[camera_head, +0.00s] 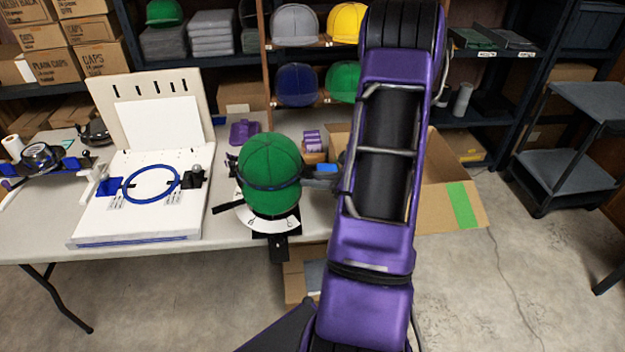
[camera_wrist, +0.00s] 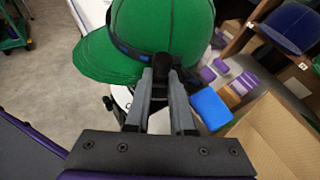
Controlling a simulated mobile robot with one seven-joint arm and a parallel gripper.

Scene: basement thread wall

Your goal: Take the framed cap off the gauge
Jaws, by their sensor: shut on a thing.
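The green cap (camera_head: 270,167) with a dark blue frame band (camera_head: 262,185) around it sits over the gauge (camera_head: 270,221), whose white curved scale shows below the cap. In the wrist view the green cap (camera_wrist: 165,32) fills the top, its brim toward the left. My gripper (camera_wrist: 162,84) reaches the band's near side and is shut on a dark part of the frame there. In the head view my gripper (camera_head: 318,172) comes to the cap from the right. The top of the gauge under the cap is hidden.
A white hooping board (camera_head: 140,222) with a blue ring (camera_head: 151,184) stands left on the table. An open cardboard box (camera_head: 450,200) with green tape is at the right, partly behind my arm. Purple spools (camera_head: 312,140) sit behind the cap. Shelved caps (camera_head: 297,84) are at the back.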

